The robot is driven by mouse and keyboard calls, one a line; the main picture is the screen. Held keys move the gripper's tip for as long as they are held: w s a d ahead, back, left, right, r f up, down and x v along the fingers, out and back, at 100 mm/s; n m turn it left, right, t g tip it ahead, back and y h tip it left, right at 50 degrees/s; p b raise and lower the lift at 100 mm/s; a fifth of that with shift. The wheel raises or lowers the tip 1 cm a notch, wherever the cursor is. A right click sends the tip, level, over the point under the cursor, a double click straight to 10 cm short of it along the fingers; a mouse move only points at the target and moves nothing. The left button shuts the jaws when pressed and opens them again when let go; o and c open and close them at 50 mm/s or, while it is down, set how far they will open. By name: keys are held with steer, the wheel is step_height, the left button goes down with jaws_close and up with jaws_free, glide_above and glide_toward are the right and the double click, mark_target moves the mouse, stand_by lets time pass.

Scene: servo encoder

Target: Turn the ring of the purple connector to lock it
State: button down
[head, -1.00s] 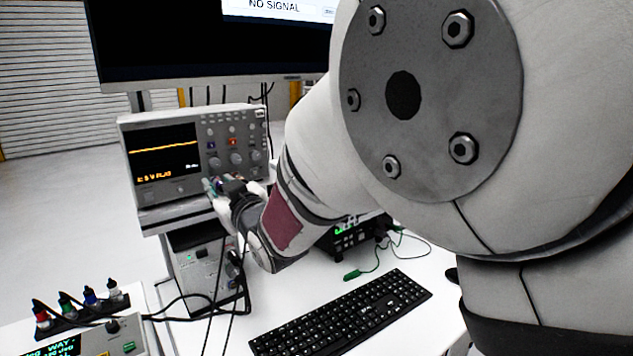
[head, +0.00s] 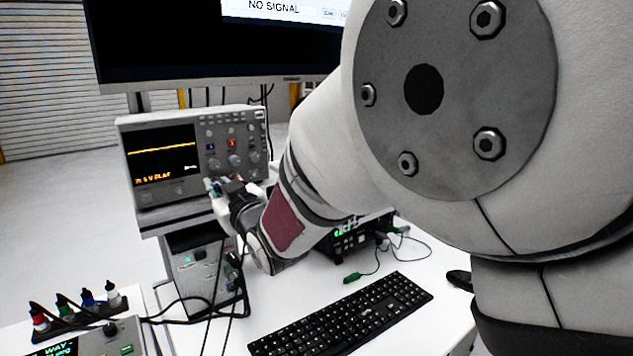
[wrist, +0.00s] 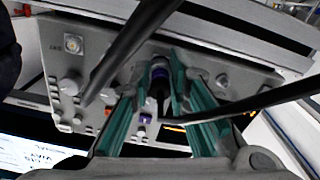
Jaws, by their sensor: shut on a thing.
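My gripper (wrist: 162,82) has its teal fingers closed on both sides of a small round connector (wrist: 160,73) with a grey ring and a dark purplish body, at the oscilloscope's (head: 160,195) front. In the head view my gripper (head: 214,187) is at the lower front edge of the oscilloscope, and the connector there is hidden by the fingers. The ring's angle and whether it is locked cannot be told.
Dark cables cross the wrist view close to the fingers. A grey box (head: 190,262) stands below the oscilloscope. A rack of coloured connectors (head: 75,312) is at lower left. A keyboard (head: 345,315) lies on the white table, with a monitor (head: 180,40) behind.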

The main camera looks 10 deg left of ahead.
steer(key=shift+m+b, duration=1.7)
steer(key=shift+m, duration=0.3)
steer(key=shift+m+b, duration=1.35)
steer(key=shift+m, duration=0.15)
stand_by(0.6)
steer(key=c, duration=1.8)
jaws_free()
steer(key=shift+a, duration=0.1)
steer(key=shift+b+v, duration=1.35)
steer(key=shift+v, duration=3.25)
